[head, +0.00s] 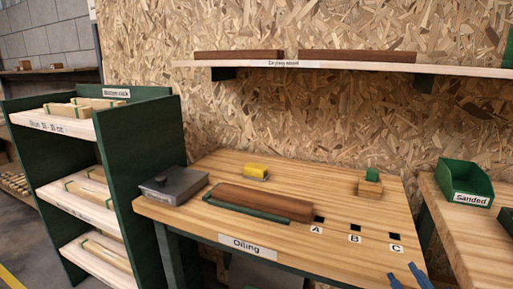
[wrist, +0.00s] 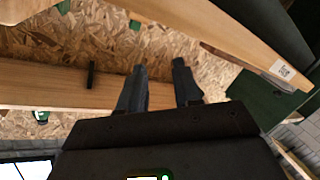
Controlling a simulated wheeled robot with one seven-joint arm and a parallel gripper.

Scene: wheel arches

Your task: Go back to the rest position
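My gripper (head: 403,271) shows at the bottom right edge of the head view as two blue fingertips in front of the bench's right end, near the slot labelled C. In the wrist view my gripper (wrist: 157,68) has its two fingers clearly apart, with nothing between them. The rest of my arm is out of the head view. The oiling bench (head: 300,243) carries a long brown wooden piece (head: 265,202) at a green holder, which lies along its front side.
A grey box (head: 174,186), a yellow block (head: 256,172) and a green-topped wooden block (head: 371,181) stand on the bench. A drying shelf (head: 450,70) with two brown pieces hangs above. A green rack (head: 145,140) stands left, a "Sanded" bin (head: 466,180) right.

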